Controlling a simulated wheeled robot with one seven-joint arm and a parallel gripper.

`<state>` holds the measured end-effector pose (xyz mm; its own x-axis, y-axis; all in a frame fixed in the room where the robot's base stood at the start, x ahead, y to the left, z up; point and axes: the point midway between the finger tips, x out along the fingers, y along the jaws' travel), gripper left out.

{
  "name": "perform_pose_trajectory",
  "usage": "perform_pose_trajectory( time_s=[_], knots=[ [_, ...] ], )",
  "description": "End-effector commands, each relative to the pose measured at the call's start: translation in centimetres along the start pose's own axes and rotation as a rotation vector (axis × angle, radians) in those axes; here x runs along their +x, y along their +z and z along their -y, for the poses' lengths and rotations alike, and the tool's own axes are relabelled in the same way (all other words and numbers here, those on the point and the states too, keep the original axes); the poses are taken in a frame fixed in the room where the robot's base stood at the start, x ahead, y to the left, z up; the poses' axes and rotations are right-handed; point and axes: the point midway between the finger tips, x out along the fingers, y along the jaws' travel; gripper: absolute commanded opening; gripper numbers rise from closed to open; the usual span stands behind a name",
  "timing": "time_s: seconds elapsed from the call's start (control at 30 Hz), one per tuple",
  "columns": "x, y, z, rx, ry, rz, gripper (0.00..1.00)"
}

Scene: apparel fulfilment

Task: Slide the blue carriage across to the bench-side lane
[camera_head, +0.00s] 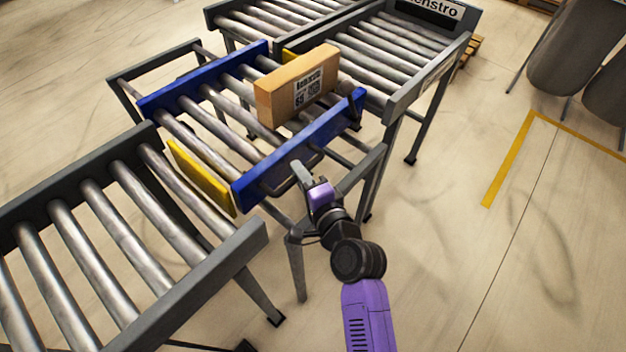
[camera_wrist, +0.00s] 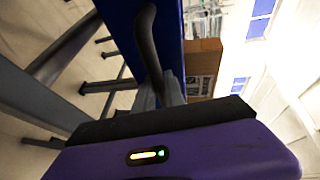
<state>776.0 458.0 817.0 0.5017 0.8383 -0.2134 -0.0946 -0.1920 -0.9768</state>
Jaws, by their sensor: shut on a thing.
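The blue carriage (camera_head: 258,177) has two blue side rails with metal rollers between them and sits on a grey cross frame (camera_head: 368,162). A cardboard box (camera_head: 312,84) with a printed label stands on its rollers, nearer the right end. My gripper (camera_head: 299,175) is at the carriage's near blue rail, shut on its dark handle. In the wrist view the curved handle (camera_wrist: 148,45) runs down to my fingers (camera_wrist: 165,95), beside the blue rail (camera_wrist: 170,40). The fingers partly hide the handle's lower end. The box (camera_wrist: 203,62) also shows there.
A grey roller conveyor (camera_head: 245,243) lies at the front left. Two more conveyors stand behind the carriage, one (camera_head: 425,82) at right and one (camera_head: 215,22) further left. A yellow plate (camera_head: 203,178) stands at the carriage's left end. Grey bins (camera_head: 572,50) stand far right; floor between is clear.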

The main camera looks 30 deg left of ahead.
Motion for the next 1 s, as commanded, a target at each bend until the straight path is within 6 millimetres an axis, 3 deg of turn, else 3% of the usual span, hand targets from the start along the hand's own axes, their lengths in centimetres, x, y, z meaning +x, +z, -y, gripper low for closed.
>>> perform_pose_trajectory(
  time_s=[0.37,0.4,0.5,0.83,1.0],
  knots=[
    [0.2,-0.1,-0.1,0.000,0.001,-0.005,0.00],
    [0.2,-0.1,-0.1,0.000,0.001,-0.005,0.22],
    [0.2,0.0,-0.1,0.000,0.001,-0.004,0.36],
    [0.0,0.1,0.0,0.000,0.000,-0.002,0.36],
    [-1.9,0.0,0.0,0.001,-0.001,-0.004,0.36]
  ],
)
